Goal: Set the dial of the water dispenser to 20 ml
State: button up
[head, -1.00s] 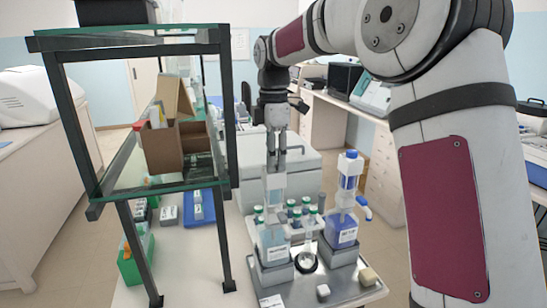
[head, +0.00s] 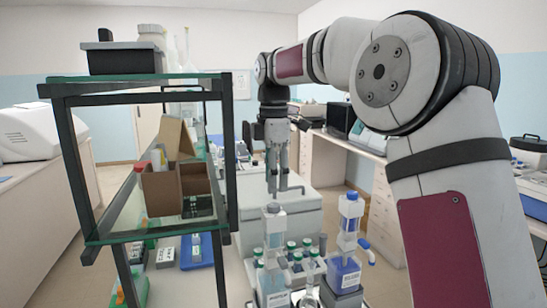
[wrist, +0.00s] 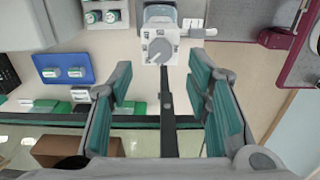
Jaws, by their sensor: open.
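My gripper (head: 277,190) points down with its fingers apart. It is above the left bottle-top dispenser (head: 272,222), a pale unit on a bottle of light liquid (head: 272,280) whose label I cannot read. In the wrist view, the dispenser's square white top with a round grey dial (wrist: 160,50) lies just beyond and between the open fingertips (wrist: 160,72). The fingers look clear of the dial. The dial's marks are too small to read. A second dispenser (head: 349,212) stands to the right on a bottle of blue liquid (head: 344,274).
A glass-topped shelf (head: 140,80) with dark posts stands close on the left, holding a cardboard box (head: 178,190). Several green-capped tubes (head: 307,250) stand between and behind the bottles. A blue tray (wrist: 65,68) lies on the bench to the left.

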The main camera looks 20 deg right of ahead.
aim_at(273, 206)
notch_tip(273, 206, up, 6)
jog(key=shift+f, duration=0.1)
dwell(0.4)
jog(key=s+a+m+t, duration=0.1)
jog(key=s+m+t, duration=0.2)
jog(key=s+m, duration=1)
jog(key=s+f+m+t, duration=0.1)
jog(key=s+f+m, duration=0.1)
jog(key=s+f, duration=0.3)
jog(key=s+d+f+m+t, duration=0.1)
jog(key=s+f+m, duration=0.2)
jog(key=s, duration=1)
notch_tip(273, 206, down, 3)
jog(key=shift+s+r+t, duration=0.1)
jog(key=shift+s+t, duration=0.2)
jog(key=shift+s, duration=0.1)
